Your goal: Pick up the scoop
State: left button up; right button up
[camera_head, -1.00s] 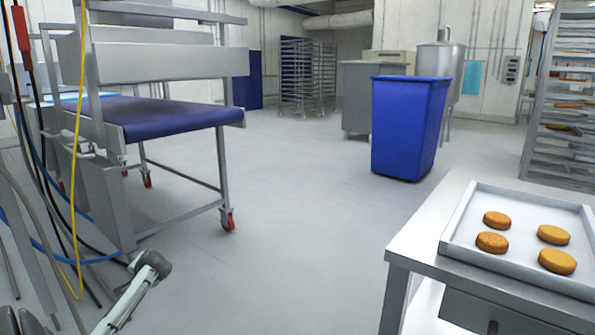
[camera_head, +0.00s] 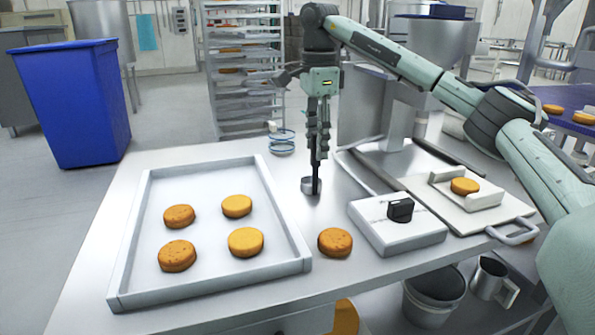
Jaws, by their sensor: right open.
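The scoop (camera_head: 309,186) looks like a small metal cup with a dark upright handle. It stands on the steel table (camera_head: 240,315), just right of the tray's far corner. My right gripper (camera_head: 318,156) points straight down over it, with its fingers at the handle. The gripper is open, and I cannot tell whether the fingers touch the handle. My left gripper is not in view.
A white tray (camera_head: 215,287) with several golden rounds fills the table's left side. A loose round (camera_head: 335,242) and a white box with a black knob (camera_head: 398,238) are close to the scoop. A board (camera_head: 425,190) bears another round. Blue rings (camera_head: 282,140) lie behind.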

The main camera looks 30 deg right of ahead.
aim_at(315, 166)
notch_tip(315, 166, down, 6)
jog(key=shift+a+f, duration=0.1)
grip_shut()
dwell(0.4)
